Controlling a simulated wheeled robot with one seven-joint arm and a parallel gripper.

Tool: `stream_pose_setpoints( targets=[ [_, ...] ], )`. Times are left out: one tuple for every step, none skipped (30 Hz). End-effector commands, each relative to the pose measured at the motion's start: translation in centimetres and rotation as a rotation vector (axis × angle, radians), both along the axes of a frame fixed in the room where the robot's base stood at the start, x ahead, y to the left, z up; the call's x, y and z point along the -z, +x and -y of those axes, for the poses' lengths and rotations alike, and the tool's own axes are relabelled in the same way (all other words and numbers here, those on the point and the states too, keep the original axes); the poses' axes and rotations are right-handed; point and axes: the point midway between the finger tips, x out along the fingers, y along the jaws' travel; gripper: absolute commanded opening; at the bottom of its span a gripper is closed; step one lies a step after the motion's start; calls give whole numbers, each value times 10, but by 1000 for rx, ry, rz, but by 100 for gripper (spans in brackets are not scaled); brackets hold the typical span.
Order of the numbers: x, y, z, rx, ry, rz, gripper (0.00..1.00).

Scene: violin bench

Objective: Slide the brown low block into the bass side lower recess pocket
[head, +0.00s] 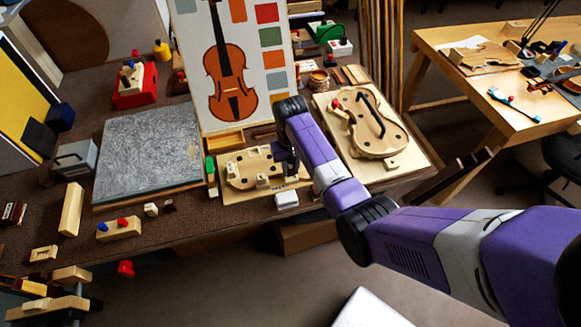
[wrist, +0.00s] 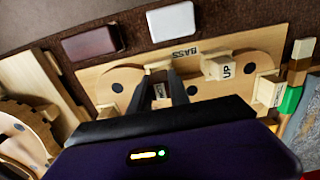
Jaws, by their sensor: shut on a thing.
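The pale wooden form (head: 239,170) lies on its board on the bench, and it also shows in the wrist view (wrist: 203,88). "BASS" is printed on the board along the form's upper edge in the wrist view. My gripper (head: 287,170) points down at the form's right part in the head view.
A block marked "UP" (wrist: 222,68) sits on the form's bass side. A white block (head: 286,199) and a dark brown block (wrist: 92,42) lie beside the board. A violin body on a board (head: 410,160) is to the right, and a grey slab (head: 148,150) to the left.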

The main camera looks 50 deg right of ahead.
Motion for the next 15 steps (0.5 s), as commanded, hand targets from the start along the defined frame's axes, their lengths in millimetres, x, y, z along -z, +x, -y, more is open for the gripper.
stream_pose_setpoints(
  targets=[
    [0, 0, 0, 0, 0, 0, 0],
    [0, 0, 0, 0, 0, 0, 0],
    [0, 0, 0, 0, 0, 0, 0],
    [0, 0, 0, 0, 0, 0, 0],
    [0, 0, 0, 0, 0, 0, 0],
    [1, 0, 0, 0, 0, 0, 0],
    [1, 0, 0, 0, 0, 0, 0],
    [2, 0, 0, 0, 0, 0, 0],
    [3, 0, 0, 0, 0, 0, 0],
    [3, 0, 0, 0, 0, 0, 0],
    [4, 0, 0, 0, 0, 0, 0],
    [5, 0, 0, 0, 0, 0, 0],
    [6, 0, 0, 0, 0, 0, 0],
    [6, 0, 0, 0, 0, 0, 0],
    [7, 0, 0, 0, 0, 0, 0]
  ],
)
